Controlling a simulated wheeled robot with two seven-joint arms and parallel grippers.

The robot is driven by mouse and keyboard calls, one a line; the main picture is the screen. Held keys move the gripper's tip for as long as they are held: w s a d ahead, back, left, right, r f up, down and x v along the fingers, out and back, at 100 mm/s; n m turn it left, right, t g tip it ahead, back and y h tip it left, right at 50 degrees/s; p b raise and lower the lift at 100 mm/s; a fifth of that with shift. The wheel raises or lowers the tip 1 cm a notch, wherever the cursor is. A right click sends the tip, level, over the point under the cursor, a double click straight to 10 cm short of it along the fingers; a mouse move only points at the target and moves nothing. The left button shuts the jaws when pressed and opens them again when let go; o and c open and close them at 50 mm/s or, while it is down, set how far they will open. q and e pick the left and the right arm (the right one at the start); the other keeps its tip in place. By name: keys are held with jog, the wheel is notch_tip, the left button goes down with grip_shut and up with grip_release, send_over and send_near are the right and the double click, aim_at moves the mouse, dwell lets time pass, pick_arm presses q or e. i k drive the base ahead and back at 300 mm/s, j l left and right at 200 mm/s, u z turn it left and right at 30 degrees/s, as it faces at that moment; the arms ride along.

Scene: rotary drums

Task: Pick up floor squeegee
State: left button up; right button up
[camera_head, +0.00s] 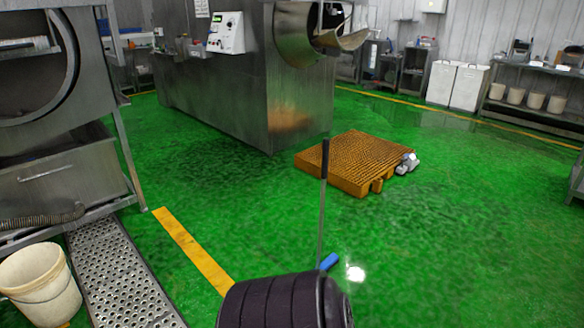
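The floor squeegee (321,215) stands near the lower middle of the view, its thin shaft close to upright. It has a black grip at the top and a grey shaft. A blue piece (328,262) shows at the shaft's lower part. A dark, ribbed, rounded shape (270,303) at the bottom edge covers what lies below; I cannot tell what it is. Neither of my grippers is in view, and nothing is seen holding the squeegee.
An orange pallet (352,160) lies on the green floor beyond the squeegee. A large steel machine (225,85) stands behind. At left are a white bucket (40,287), a perforated metal step (115,270) and another machine (60,185). Floor at right is mostly clear.

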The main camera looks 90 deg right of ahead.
aim_at(330, 262)
jog(key=z, duration=3)
